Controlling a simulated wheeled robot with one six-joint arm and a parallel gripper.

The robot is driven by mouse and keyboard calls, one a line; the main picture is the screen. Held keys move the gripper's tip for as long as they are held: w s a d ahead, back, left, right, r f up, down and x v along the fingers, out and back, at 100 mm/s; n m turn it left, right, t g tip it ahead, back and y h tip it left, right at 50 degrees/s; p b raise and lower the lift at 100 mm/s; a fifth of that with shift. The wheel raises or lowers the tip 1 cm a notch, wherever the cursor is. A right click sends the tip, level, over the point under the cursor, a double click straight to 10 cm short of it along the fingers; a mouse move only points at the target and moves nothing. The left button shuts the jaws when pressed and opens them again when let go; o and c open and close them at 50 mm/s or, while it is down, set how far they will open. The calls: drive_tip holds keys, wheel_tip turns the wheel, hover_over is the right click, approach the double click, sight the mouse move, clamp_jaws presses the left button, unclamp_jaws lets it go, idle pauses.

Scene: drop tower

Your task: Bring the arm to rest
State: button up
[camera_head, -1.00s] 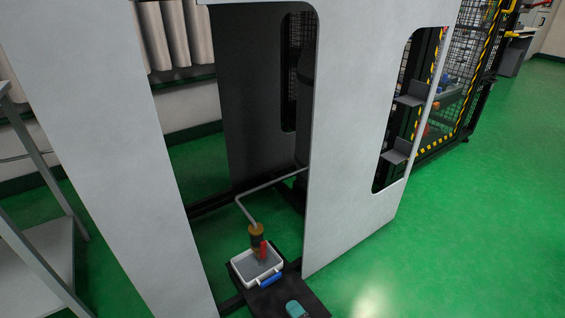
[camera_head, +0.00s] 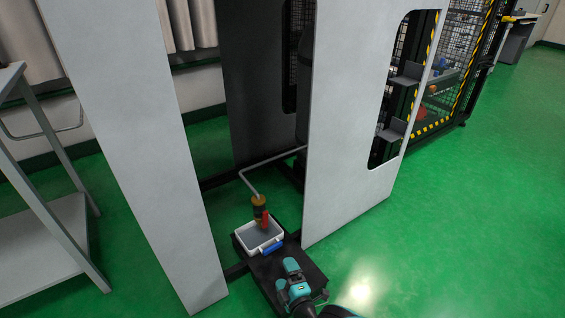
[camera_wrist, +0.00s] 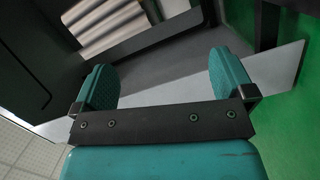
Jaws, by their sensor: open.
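My gripper (camera_wrist: 162,78) shows in the wrist view with its two teal fingers wide apart. Nothing is between them; grey and white panels show beyond the gap. My teal and black arm (camera_head: 297,287) shows at the bottom of the head view, low in front of the tower opening.
A tall white-panelled tower (camera_head: 345,110) stands ahead. A white tray (camera_head: 246,243) with a blue handle sits on a dark base, a brown-and-red object (camera_head: 261,212) over it. A grey shelf (camera_head: 50,232) stands left. Green floor (camera_head: 440,235) is clear at right.

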drive_tip(key=w+r+m+g+h, duration=0.2)
drive_tip(key=w+r+m+h, duration=0.6)
drive_tip(key=w+r, duration=0.6)
drive_tip(key=d+r+m+g+y, duration=0.1)
drive_tip(key=d+r+m+g, duration=0.15)
drive_tip(key=r, duration=0.45)
drive_tip(key=d+r+m+g, duration=0.1)
drive_tip(key=r+m+g, duration=0.2)
drive_tip(key=r, duration=0.5)
drive_tip(key=s+d+r+m+g+y, duration=0.1)
drive_tip(key=s+d+r+g, duration=0.25)
drive_tip(key=s+r, duration=0.55)
drive_tip(key=s+d+r+n+g+y, duration=0.15)
drive_tip(key=s+r, duration=0.35)
drive_tip(key=s, duration=0.5)
drive_tip(key=s+d+r+g+y, duration=0.1)
drive_tip(key=s+d+r+g, duration=0.2)
drive_tip(key=s, duration=0.6)
drive_tip(key=s+d+r+g+y, duration=0.1)
drive_tip(key=s+d+r, duration=0.2)
drive_tip(key=s+r, duration=0.5)
wheel_tip(320, 180, up, 28)
drive_tip(key=s+p, duration=0.2)
drive_tip(key=p, duration=2.8)
drive_tip(key=shift+s+a, duration=0.15)
drive_tip(key=shift+a, duration=0.1)
